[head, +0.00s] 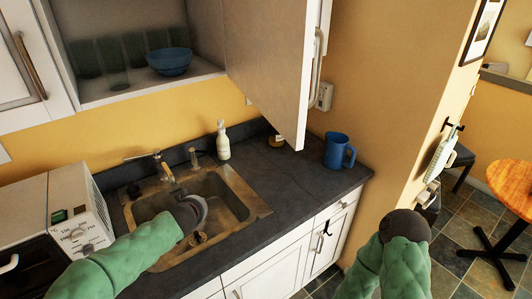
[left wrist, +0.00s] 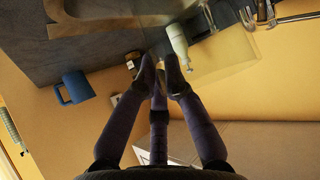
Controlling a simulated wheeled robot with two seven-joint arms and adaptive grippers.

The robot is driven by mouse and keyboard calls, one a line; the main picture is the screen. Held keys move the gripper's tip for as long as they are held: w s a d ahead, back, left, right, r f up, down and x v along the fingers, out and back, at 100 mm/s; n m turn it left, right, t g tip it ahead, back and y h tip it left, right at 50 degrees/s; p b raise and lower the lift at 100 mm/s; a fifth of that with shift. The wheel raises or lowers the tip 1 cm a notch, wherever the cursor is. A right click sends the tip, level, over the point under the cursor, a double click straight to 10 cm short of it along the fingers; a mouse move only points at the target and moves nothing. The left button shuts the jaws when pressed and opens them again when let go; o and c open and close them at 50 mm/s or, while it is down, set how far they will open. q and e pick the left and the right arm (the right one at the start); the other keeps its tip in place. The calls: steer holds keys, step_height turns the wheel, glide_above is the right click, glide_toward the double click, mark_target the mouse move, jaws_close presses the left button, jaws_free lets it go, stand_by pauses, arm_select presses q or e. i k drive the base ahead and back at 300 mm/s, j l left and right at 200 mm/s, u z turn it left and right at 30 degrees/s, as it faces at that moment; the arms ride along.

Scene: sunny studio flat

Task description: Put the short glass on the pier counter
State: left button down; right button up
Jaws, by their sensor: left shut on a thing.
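My left gripper (head: 192,213) is over the sink (head: 232,190) in the head view. In the left wrist view its fingers (left wrist: 160,72) are close together. A pale see-through shape (left wrist: 228,55) lies by the fingertips and looks like the short glass; its outline is faint, and I cannot make it out in the head view. The dark counter (head: 285,172) runs right from the sink to the yellow wall pier, with bare room on it. In the head view my right arm shows at lower right, but its gripper does not.
A blue mug (head: 339,151) stands at the counter's right end. A white bottle (head: 223,141) and a small jar (head: 276,141) are at the back. An open cabinet door (head: 270,60) hangs above. The cabinet holds a blue bowl (head: 169,62) and several glasses. A white oven (head: 62,215) is left.

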mark_target(311, 181)
steer(key=i+l+u, duration=0.2)
steer(key=l+u, duration=0.15)
steer(key=l, duration=0.2)
steer(key=i+l+u, duration=0.1)
steer(key=l+u, duration=0.25)
steer(key=l, duration=0.25)
steer(key=l+u, duration=0.35)
steer(key=l, duration=0.25)
